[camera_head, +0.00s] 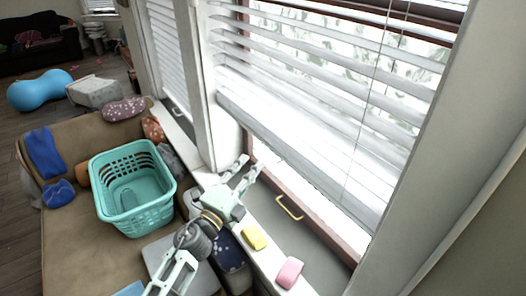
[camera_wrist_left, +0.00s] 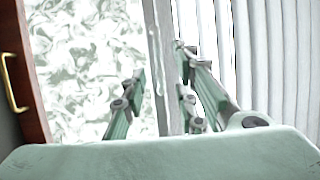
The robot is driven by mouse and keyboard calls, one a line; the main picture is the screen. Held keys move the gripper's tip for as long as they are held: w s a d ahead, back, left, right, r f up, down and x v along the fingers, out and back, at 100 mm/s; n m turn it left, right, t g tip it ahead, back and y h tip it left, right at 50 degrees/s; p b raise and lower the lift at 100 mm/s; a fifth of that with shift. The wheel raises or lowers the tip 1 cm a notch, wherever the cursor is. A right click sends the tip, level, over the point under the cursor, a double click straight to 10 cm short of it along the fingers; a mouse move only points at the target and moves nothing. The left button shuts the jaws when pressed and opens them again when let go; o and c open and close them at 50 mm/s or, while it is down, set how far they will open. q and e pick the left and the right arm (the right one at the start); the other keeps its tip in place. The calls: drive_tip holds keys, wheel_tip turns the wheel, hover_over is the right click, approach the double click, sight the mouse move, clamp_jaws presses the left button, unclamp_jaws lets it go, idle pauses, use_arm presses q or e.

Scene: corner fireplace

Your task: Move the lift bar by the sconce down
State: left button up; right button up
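The lift bar (camera_head: 300,168) is the white bottom rail of the right-hand window blind and slopes down to the right in the head view. In the wrist view the lift bar (camera_wrist_left: 160,60) shows as a pale upright strip between the fingers. My left gripper (camera_head: 250,166) is open just below the bar's left part, its fingers pointing at the window. In the wrist view the left gripper (camera_wrist_left: 160,70) has its finger pairs on either side of the strip; I cannot tell if they touch it. No sconce is visible. My right gripper is not in view.
Below the blind is a sill with a yellow handle (camera_head: 289,207), a yellow block (camera_head: 254,238) and a pink block (camera_head: 289,272). A teal basket (camera_head: 134,215) stands on the tan couch (camera_head: 75,240) at left. A white post (camera_head: 197,90) separates the two blinds.

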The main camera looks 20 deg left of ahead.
sight(263, 154)
use_arm(q)
drive_tip(key=p+x, duration=0.1)
drive_tip(key=x, duration=0.6)
drive_tip(key=shift+w+f, duration=0.1)
drive_tip(key=shift+f, duration=0.05)
drive_tip(key=shift+c, duration=0.4)
clamp_jaws()
